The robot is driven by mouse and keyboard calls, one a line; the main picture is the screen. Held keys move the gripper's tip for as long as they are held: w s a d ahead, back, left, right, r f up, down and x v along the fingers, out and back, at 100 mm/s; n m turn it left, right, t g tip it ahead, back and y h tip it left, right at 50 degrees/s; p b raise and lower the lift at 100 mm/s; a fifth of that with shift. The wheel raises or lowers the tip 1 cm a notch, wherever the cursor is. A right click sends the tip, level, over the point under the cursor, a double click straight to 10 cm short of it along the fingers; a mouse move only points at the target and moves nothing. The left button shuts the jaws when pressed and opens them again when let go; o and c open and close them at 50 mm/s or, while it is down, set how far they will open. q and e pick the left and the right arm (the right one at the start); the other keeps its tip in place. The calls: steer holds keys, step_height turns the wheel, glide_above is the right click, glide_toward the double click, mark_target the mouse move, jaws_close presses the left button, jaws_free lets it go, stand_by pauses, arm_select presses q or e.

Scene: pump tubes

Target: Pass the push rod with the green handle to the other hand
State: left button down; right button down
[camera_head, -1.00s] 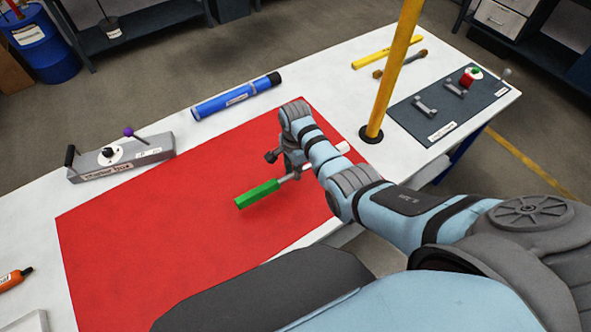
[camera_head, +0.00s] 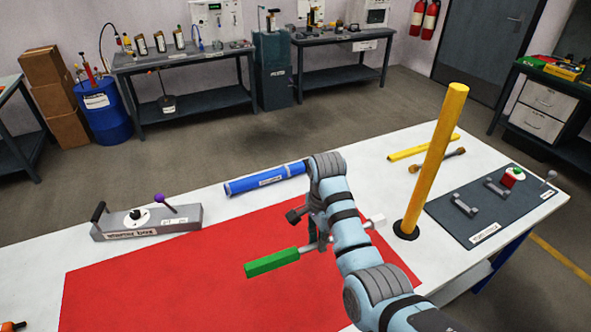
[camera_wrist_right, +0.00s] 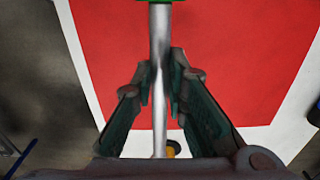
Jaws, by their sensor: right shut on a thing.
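The push rod has a green handle (camera_head: 271,262) pointing left and a pale end block (camera_head: 377,220) on the right. My right gripper (camera_head: 312,238) is shut on its metal shaft, between the handle and the end block, above the red mat (camera_head: 180,275). In the right wrist view the shaft (camera_wrist_right: 160,50) runs between the two fingers of my right gripper (camera_wrist_right: 160,88), with a sliver of green handle at the top edge. My left gripper is not in view.
A blue tube (camera_head: 265,178) lies behind the mat. A grey box with a purple-knobbed lever (camera_head: 150,222) stands at the left. A yellow post (camera_head: 435,150) stands right of my arm, near a dark panel (camera_head: 495,205). The mat's left part is clear.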

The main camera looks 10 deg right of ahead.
steer(key=a, duration=1)
steer(key=w+d+f+m, duration=0.1)
steer(key=d+m, duration=0.3)
steer(key=d, duration=0.5)
steer(key=shift+m+p, duration=0.3)
steer(key=shift+p, duration=0.05)
steer(key=shift+a, duration=0.15)
